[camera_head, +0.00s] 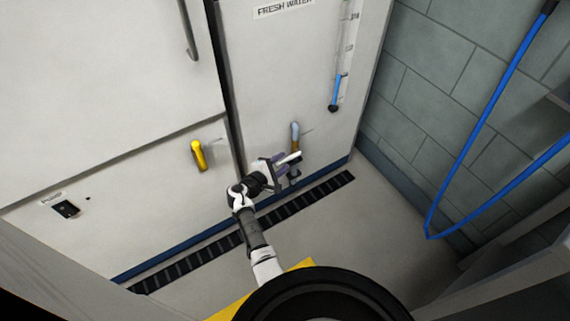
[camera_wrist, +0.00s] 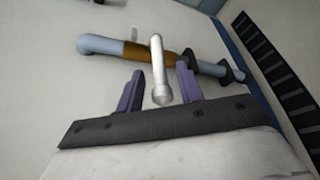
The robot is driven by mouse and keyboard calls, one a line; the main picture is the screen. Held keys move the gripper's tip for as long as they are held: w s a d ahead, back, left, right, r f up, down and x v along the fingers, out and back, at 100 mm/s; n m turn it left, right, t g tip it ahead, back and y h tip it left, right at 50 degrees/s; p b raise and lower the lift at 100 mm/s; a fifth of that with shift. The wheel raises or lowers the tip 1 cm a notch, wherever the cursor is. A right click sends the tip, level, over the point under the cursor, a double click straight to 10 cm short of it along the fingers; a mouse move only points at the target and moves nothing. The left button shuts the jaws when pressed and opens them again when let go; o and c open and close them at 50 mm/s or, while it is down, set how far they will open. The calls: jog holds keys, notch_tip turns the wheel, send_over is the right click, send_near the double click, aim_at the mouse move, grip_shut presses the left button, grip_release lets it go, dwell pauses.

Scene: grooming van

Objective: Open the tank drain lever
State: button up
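The drain lever (camera_wrist: 159,75) is a pale grey rod with a rounded end. It sticks out from the brass-coloured valve (camera_wrist: 147,52) on a grey-blue drain pipe (camera_wrist: 100,45). In the head view the drain pipe (camera_head: 295,131) runs down the lower front of the fresh water tank (camera_head: 285,60); my gripper partly hides the valve and lever. My gripper (camera_head: 280,162) is at the valve. In the wrist view its two purple fingers (camera_wrist: 160,82) are apart, with the lever between them in the picture and a gap on each side. I cannot tell whether anything touches.
A yellow handle (camera_head: 198,155) is on the panel to the left. A black floor grate (camera_head: 290,217) runs along the panel's foot. A blue hose (camera_head: 484,125) hangs by the tiled wall (camera_head: 440,90) at the right. The floor (camera_head: 385,215) right of my arm is clear.

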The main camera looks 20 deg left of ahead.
jog(key=shift+b+x, duration=0.35)
jog(key=shift+x, duration=0.95)
grip_shut()
